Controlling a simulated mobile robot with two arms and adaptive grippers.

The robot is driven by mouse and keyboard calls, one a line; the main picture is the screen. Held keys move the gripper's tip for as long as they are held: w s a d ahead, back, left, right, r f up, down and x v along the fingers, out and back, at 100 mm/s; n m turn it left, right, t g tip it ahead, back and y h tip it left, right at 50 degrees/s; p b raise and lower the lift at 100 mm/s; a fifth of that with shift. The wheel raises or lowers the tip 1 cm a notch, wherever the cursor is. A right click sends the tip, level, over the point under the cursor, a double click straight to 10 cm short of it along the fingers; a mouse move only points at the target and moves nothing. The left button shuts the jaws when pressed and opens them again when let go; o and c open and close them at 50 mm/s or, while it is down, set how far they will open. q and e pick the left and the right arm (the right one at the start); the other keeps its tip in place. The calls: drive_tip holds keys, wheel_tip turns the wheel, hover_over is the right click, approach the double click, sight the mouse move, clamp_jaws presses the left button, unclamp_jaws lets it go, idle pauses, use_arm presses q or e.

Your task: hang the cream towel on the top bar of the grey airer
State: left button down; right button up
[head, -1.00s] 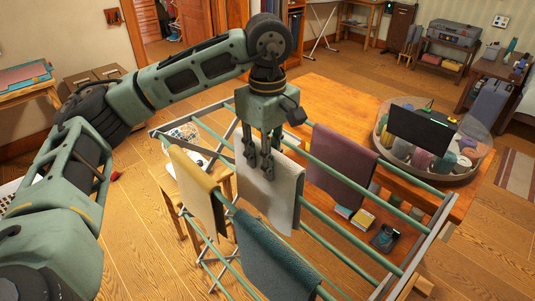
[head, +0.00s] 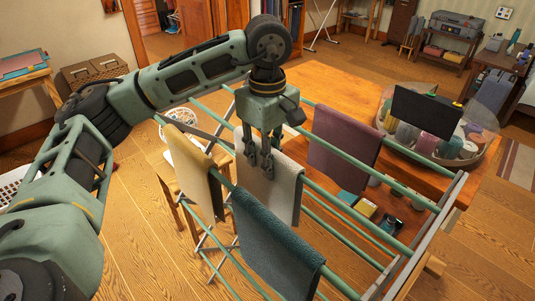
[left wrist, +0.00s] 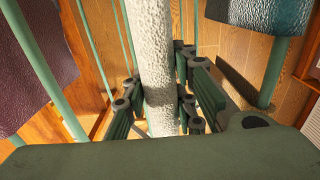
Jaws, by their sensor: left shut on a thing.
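The cream towel (head: 284,190) hangs folded among the bars of the grey airer (head: 440,232), in the middle of the head view. My left gripper (head: 260,166) points down and is shut on its upper part. In the left wrist view the towel (left wrist: 150,50) shows as a pale upright strip between the fingers (left wrist: 160,105). I cannot tell whether the towel rests on a bar, as the fingers and cloth hide that spot. My right gripper is not in view.
A yellow towel (head: 188,170) hangs left of the cream one, a teal towel (head: 275,245) in front and a purple towel (head: 343,140) to the right. An orange table (head: 335,92) stands behind, with a round clear container (head: 478,105) on it.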

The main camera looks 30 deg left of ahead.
use_arm(q)
drive_tip(key=c, duration=1.4)
unclamp_jaws()
drive_tip(key=shift+o, duration=0.2)
wheel_tip(320, 180, up, 12)
drive_tip(key=shift+r, duration=0.1)
